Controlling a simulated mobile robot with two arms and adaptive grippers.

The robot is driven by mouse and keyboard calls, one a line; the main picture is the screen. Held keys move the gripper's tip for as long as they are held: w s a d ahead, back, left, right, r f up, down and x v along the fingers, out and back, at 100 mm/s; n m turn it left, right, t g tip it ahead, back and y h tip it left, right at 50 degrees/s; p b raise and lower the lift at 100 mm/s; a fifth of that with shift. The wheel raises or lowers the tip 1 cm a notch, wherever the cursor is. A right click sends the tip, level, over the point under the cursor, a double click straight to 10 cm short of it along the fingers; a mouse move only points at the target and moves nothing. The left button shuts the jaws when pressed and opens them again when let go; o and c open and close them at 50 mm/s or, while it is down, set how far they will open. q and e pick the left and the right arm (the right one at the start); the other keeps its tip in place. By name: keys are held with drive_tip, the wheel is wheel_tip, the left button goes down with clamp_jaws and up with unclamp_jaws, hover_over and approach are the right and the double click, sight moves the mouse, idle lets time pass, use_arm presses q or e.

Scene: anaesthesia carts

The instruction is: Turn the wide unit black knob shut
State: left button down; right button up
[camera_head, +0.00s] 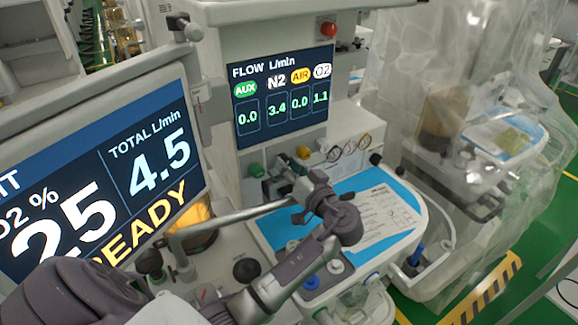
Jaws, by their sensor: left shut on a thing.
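The wide unit's flow panel has a row of knobs below its flow screen (283,95). A green knob (256,170) is at the left and a yellow knob (303,152) is to the right. The black knob (281,161) sits between them, mostly hidden by my left gripper (281,175). That gripper is small in the picture and is shut on the black knob. The screen reads AUX 0.0, N2 3.4, AIR 0.0 and O2 1.1. My right gripper is not in view.
A large screen (95,180) at the left reads total 4.5 L/min and READY. A blue work surface (385,190) with a paper lies below my arm. Small gauges (350,147) are right of the knobs. A plastic-covered unit (455,120) stands at the right.

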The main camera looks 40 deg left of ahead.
use_arm(q)
drive_tip(key=c, duration=1.1)
unclamp_jaws()
drive_tip(key=v, duration=1.2)
drive_tip(key=shift+f, duration=0.1)
